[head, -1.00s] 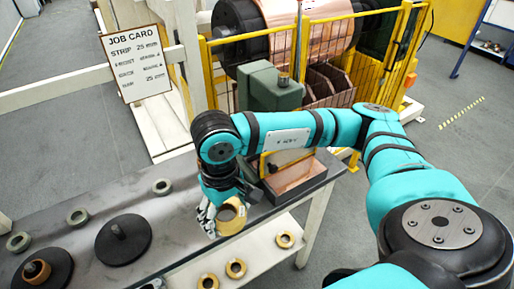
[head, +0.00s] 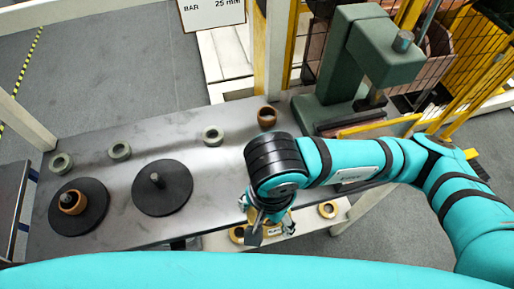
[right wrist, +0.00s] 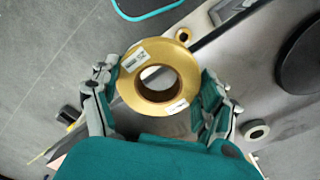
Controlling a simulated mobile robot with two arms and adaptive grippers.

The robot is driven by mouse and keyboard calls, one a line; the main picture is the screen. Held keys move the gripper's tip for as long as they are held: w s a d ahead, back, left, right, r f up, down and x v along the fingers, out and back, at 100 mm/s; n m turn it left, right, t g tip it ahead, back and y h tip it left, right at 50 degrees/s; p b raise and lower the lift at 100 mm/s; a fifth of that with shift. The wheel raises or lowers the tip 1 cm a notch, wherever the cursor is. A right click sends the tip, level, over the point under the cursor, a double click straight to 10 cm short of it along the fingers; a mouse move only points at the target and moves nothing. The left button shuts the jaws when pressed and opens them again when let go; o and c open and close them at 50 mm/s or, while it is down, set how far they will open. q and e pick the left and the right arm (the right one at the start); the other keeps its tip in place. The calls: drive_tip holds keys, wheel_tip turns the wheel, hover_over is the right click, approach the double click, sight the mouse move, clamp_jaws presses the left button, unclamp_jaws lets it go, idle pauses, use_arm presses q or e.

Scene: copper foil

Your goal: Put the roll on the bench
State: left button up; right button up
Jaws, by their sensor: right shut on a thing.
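The held roll is a yellow-gold ring with a brown core and white labels; it shows in the right wrist view (right wrist: 157,50). My right gripper (right wrist: 160,80) has its fingers on both sides of it. In the head view my right gripper (head: 262,222) points down at the front edge of the bench (head: 205,178), and my own arm hides most of the held roll. Whether the roll touches anything below cannot be told. My left gripper is out of view.
Two black discs (head: 176,200) (head: 92,222) lie on the bench; the left one bears a brown ring (head: 73,209). Grey rings (head: 119,150) and a brown ring (head: 267,123) stand along the back. A green press (head: 345,60) is at right.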

drive_tip(key=w+p, duration=0.2)
drive_tip(key=w, duration=0.4)
drive_tip(key=shift+w+a+f, duration=0.1)
drive_tip(key=shift+w+a, duration=0.05)
drive_tip(key=shift+w, duration=0.25)
drive_tip(key=w, duration=0.2)
drive_tip(key=w+p, duration=0.1)
drive_tip(key=w, duration=0.1)
drive_tip(key=w+f+p, duration=0.1)
drive_tip(key=w, duration=0.2)
drive_tip(key=shift+a, duration=0.4)
drive_tip(key=f, duration=0.1)
drive_tip(key=f+p, duration=0.1)
drive_tip(key=shift+w+f+p, duration=0.3)
drive_tip(key=shift+f, duration=0.65)
drive_tip(key=o, duration=1.2)
drive_tip(key=shift+c, duration=0.2)
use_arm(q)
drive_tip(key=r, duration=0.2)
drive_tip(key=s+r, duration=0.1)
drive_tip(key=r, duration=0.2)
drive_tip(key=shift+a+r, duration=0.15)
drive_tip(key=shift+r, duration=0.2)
